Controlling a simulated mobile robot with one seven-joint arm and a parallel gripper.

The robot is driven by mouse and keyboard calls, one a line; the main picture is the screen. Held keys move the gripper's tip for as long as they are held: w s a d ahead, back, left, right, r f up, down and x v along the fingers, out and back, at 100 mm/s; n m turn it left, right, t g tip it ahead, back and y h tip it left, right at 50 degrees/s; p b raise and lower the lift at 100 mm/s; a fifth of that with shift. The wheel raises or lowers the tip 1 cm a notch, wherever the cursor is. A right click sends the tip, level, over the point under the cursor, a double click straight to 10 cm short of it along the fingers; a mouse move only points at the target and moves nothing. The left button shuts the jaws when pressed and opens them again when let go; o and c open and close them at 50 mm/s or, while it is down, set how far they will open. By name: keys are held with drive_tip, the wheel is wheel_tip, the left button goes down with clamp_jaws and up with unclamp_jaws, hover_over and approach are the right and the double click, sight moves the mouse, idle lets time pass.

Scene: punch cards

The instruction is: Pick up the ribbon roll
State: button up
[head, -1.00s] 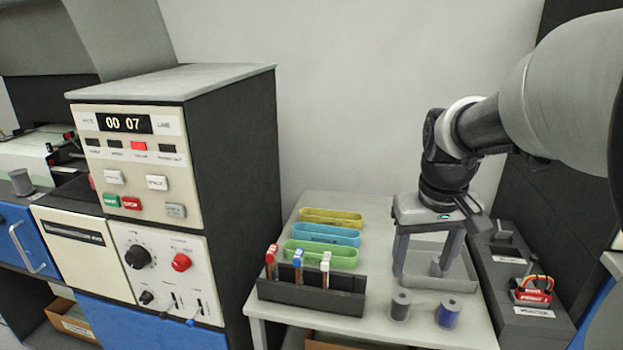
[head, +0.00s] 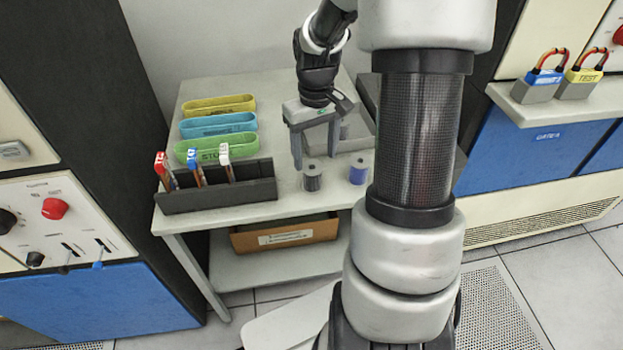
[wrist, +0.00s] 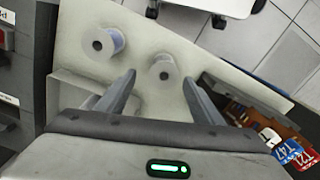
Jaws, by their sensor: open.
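Two small spools stand upright on the light table (head: 275,205), a dark grey ribbon roll (head: 312,175) and a blue roll (head: 358,171) to its right. Which one the task means cannot be told. My gripper (head: 315,155) is open and empty, fingers pointing down, just behind and above the dark roll in the head view. In the wrist view the grey roll (wrist: 163,72) lies between and just beyond the fingertips of my gripper (wrist: 157,82). The bluish roll (wrist: 103,43) lies outside the left finger there. Neither roll is held.
A black rack (head: 220,197) with red, blue and white tagged items stands left of the rolls. Yellow (head: 218,105), blue (head: 218,125) and green (head: 215,146) oblong holders lie behind it. A shallow grey tray (head: 362,142) is behind the rolls. A cardboard box (head: 285,234) sits below.

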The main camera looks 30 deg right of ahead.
sight(312, 174)
drive_tip(key=f, duration=0.2)
drive_tip(key=f+b, duration=0.1)
drive_tip(key=f, duration=0.2)
drive_tip(key=f+b, duration=0.1)
drive_tip(key=f, duration=0.1)
drive_tip(key=shift+a+f, duration=0.25)
drive_tip(key=shift+a, duration=0.15)
drive_tip(key=shift+r, duration=0.15)
drive_tip(key=c, duration=1.2)
